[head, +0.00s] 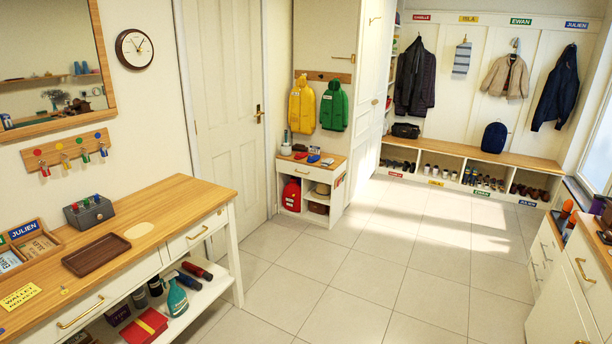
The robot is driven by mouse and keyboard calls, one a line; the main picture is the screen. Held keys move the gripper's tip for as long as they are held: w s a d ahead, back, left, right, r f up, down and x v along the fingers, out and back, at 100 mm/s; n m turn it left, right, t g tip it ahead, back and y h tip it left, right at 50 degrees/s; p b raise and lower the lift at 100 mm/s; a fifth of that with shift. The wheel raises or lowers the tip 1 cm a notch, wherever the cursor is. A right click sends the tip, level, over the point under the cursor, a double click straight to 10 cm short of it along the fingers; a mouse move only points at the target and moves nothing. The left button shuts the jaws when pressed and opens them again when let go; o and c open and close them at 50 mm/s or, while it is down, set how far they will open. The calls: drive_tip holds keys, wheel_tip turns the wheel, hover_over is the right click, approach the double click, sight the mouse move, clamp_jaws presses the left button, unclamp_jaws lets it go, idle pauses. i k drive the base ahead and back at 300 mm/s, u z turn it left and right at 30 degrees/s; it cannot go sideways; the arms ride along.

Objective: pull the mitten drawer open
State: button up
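No drawer in the head view has a label that I can read as mittens, so I cannot tell which one is the mitten drawer. The wooden-topped table at left has a wide front drawer (85,305) and a smaller drawer (199,230), each with a brass handle and looking shut. The white cabinet at the right edge has drawers (541,258) with brass handles, also looking shut. My gripper is not in view.
The tiled floor (350,270) between the left table and right cabinet is clear. A cubby bench (470,155) with shoes stands at the back under hanging coats. A closed white door (222,110) is at left. The table's lower shelf (205,297) holds bottles and a red item.

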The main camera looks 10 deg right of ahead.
sight(324, 176)
drive_tip(key=z, duration=0.1)
drive_tip(key=i, duration=3.65)
drive_tip(key=z, duration=0.25)
drive_tip(key=i, duration=2.85)
drive_tip(key=z, duration=0.1)
